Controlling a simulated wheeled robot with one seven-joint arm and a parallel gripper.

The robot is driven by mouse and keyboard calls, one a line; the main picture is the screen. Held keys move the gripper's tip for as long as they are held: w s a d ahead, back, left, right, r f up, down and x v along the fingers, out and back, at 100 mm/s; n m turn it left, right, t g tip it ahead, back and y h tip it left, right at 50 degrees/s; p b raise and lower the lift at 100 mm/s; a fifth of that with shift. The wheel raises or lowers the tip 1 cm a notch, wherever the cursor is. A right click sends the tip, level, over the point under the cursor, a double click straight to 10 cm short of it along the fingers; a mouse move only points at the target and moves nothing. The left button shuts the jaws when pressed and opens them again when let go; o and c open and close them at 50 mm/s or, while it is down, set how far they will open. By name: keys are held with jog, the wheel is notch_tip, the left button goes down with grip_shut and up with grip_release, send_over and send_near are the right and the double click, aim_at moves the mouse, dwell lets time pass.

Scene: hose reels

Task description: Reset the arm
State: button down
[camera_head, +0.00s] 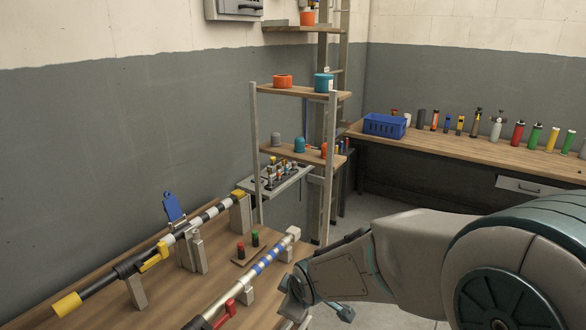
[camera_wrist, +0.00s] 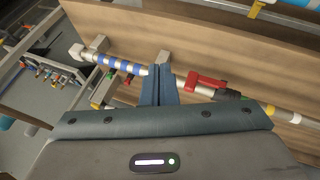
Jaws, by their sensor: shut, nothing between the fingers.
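My gripper (camera_wrist: 158,74) shows in the wrist view with its two dark fingers pressed together and nothing between them. Behind the fingertips lies a pole with blue and white bands (camera_wrist: 128,65); I cannot tell from this view whether the fingers touch it. In the head view my arm reaches in from the right, and its end is beside the right edge of the wooden table (camera_head: 110,285), near the banded pole (camera_head: 268,262). The fingers are hard to make out there.
A red lever (camera_head: 226,314) sits on the banded pole. A black and yellow pole (camera_head: 125,268) rests on grey supports further left. A shelf rack (camera_head: 254,150) stands behind the table. A bench (camera_head: 470,148) along the back wall holds a blue basket (camera_head: 384,126) and several cylinders.

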jog(key=s+d+r+m+g+h, duration=0.1)
jog(key=s+d+r+m, duration=0.3)
jog(key=s+d+m, duration=0.2)
jog(key=s+d+r+m+g+h, duration=0.1)
jog(key=s+d+r+m, duration=0.3)
jog(key=s+d+m, duration=0.3)
jog(key=s+d, duration=0.2)
jog(key=s, duration=0.2)
jog(key=shift+d+r, duration=0.15)
jog(key=shift+r, duration=0.05)
